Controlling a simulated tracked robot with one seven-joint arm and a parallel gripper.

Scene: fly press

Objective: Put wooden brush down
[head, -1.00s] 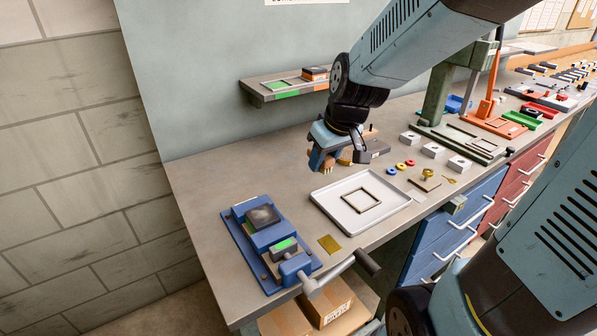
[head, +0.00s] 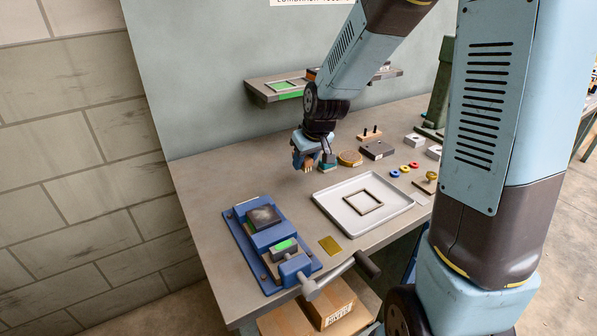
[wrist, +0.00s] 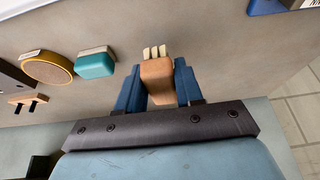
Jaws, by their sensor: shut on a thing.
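The wooden brush (wrist: 157,83) is between the two blue fingers of my gripper (wrist: 158,72) in the wrist view. It has a tan wooden body and pale bristle tufts at its far end. My gripper (head: 304,160) is shut on it. In the head view the brush (head: 310,164) shows partly below the fingers, over the back of the grey workbench (head: 235,178). The fingers hide part of it. I cannot tell whether it touches the bench.
A teal block (wrist: 95,65) and a round yellow-rimmed disc (wrist: 46,68) are close beside the gripper. A white tray (head: 398,211) lies in front to the right, and a blue press fixture (head: 240,235) at front left. The bench left of the gripper is clear. A shelf (head: 262,92) is behind.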

